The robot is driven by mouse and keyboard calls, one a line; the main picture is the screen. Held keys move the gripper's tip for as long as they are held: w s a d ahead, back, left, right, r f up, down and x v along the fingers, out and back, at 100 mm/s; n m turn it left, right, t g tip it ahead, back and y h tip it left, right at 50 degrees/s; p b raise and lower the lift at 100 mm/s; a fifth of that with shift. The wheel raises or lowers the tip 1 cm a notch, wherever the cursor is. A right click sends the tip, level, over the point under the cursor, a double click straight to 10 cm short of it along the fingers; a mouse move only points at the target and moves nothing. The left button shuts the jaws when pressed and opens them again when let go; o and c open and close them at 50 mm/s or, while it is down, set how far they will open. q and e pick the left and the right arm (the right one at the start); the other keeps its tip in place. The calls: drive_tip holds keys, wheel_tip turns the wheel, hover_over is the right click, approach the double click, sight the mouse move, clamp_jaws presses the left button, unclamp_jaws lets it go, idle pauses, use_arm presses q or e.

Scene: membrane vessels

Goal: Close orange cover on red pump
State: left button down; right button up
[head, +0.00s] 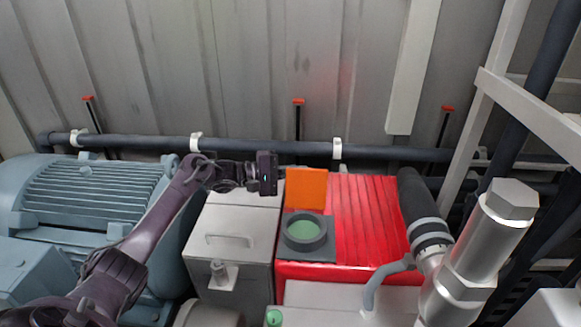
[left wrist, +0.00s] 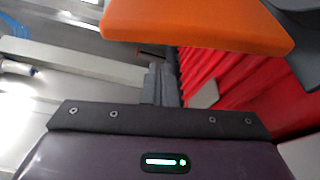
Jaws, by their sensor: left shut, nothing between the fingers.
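The orange cover (head: 306,188) stands upright, open, at the back edge of a dark square base on the red pump (head: 365,220). In front of it is a round dark-rimmed port (head: 305,231) with a green inside, uncovered. My left gripper (head: 280,173) is shut and empty, just left of the cover's upper part. In the left wrist view the shut fingers (left wrist: 162,84) point past the orange cover (left wrist: 200,24), whose edge is close by, with the red ribbed pump (left wrist: 235,88) beyond. I cannot tell whether they touch. My right gripper is not in view.
A grey box with a handle (head: 230,241) stands left of the pump, and a blue-grey motor (head: 90,200) further left. A dark pipe (head: 260,147) runs along the back wall. A thick silver fitting (head: 475,255) stands at the right.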

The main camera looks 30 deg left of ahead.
sight(306, 186)
use_arm(q)
drive_tip(key=shift+s+d+r+p, duration=0.2)
drive_tip(key=shift+s+d+p, duration=0.05)
drive_tip(key=shift+s, duration=0.3)
drive_tip(key=shift+s+d+r+p, duration=0.15)
drive_tip(key=shift+s+d+p, duration=0.1)
drive_tip(key=shift+s, duration=0.3)
drive_tip(key=shift+s+r+m+p, duration=0.15)
drive_tip(key=shift+r+m+p, duration=0.05)
drive_tip(key=shift+m+p, duration=0.1)
